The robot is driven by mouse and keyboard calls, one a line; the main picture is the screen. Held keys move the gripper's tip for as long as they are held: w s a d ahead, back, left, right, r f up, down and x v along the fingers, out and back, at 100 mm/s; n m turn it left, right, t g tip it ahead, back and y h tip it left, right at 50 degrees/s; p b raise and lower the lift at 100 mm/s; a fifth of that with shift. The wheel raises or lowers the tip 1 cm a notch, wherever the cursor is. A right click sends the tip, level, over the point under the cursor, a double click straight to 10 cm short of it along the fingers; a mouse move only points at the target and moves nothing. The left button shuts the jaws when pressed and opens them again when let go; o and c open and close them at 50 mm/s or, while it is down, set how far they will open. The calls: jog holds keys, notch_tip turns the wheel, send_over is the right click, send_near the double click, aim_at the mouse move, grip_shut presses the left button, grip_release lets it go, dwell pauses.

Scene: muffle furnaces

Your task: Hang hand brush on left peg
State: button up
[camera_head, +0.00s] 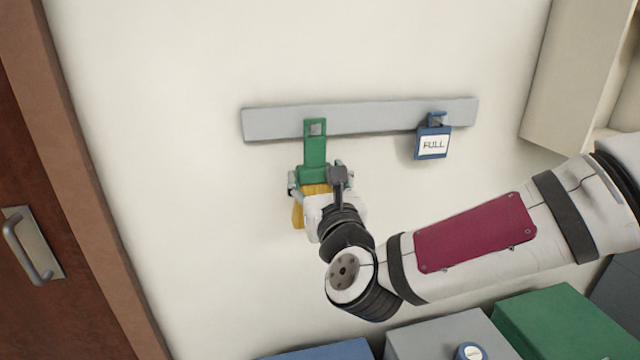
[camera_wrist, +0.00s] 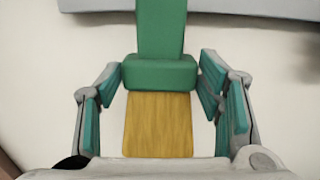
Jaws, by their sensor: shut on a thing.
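The hand brush (camera_head: 315,150) has a green handle and head with yellow bristles below. It is upright, with its handle end in front of the grey wall rail (camera_head: 380,117). A grey square shows in the handle's upper end; I cannot tell whether it is the left peg in the hole or the rail behind. My gripper (camera_head: 316,176) is shut on the green head, one finger on each side. In the wrist view, the fingers flank the brush's green head (camera_wrist: 160,74), and the yellow bristles (camera_wrist: 159,124) hang between them.
A blue tag marked "FULL" (camera_head: 432,142) hangs from the right peg (camera_head: 436,117). A brown door (camera_head: 50,250) with a handle is at left. A pale cabinet (camera_head: 575,70) is at upper right. Blue, grey and green boxes (camera_head: 555,322) stand below. The wall left of the brush is clear.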

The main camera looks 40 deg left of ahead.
jog(key=shift+x, duration=0.95)
jog(key=shift+w+a+f+b, duration=0.45)
jog(key=shift+a+b, duration=0.15)
jog(key=shift+b, duration=0.2)
jog(key=o, duration=1.3)
